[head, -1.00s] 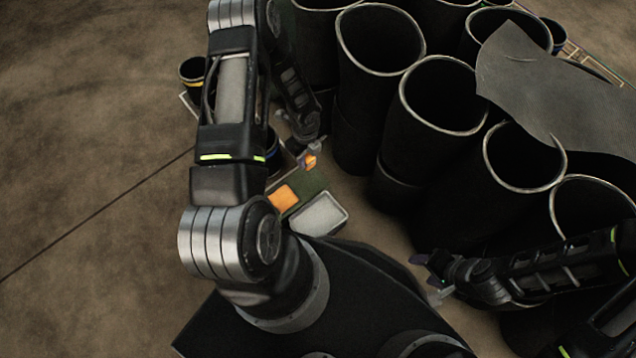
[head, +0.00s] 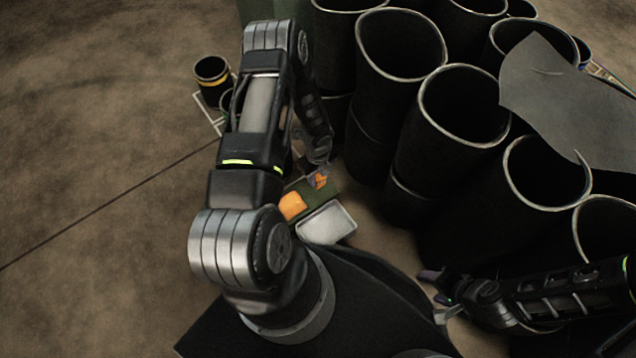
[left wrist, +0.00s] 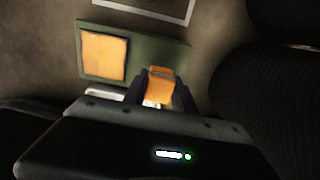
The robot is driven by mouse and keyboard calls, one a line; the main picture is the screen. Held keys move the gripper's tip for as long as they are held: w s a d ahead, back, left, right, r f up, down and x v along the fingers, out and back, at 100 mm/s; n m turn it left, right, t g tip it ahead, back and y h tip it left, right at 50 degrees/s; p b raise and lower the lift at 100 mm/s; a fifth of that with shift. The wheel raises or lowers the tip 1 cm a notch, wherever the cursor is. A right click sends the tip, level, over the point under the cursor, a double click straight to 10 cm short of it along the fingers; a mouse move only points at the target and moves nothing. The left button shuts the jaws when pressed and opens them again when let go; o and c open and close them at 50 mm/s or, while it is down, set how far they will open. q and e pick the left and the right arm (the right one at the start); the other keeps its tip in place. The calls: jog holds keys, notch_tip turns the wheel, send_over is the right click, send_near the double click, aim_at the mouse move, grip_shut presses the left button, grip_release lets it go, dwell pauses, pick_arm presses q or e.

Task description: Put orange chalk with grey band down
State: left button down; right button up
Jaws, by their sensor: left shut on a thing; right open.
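The orange chalk with grey band (head: 320,180) is in my left gripper (head: 318,172), over the green tray (head: 322,193) in the head view. In the left wrist view the chalk (left wrist: 160,86) stands between the two dark fingers of my left gripper (left wrist: 162,92); its grey band cannot be made out clearly. Whether the chalk touches the tray cannot be told. Another orange block (head: 292,206) lies at the left end of the green tray and shows in the left wrist view (left wrist: 103,55). My right gripper (head: 436,290) is open and empty at the lower right.
A white-grey tray (head: 327,222) sits beside the green one. Tall black rubber sleeves (head: 455,105) crowd the right, close to my left gripper. A grey sheet (head: 560,100) lies over some of them. A small black, yellow-banded cup (head: 212,80) stands at the left. Open floor (head: 90,140) lies left.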

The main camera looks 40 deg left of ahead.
aim_at(318, 182)
pick_arm(q)
jog(key=shift+f+b, duration=0.75)
jog(key=shift+f, duration=1.05)
jog(key=shift+f, duration=0.15)
jog(key=c, duration=1)
grip_release()
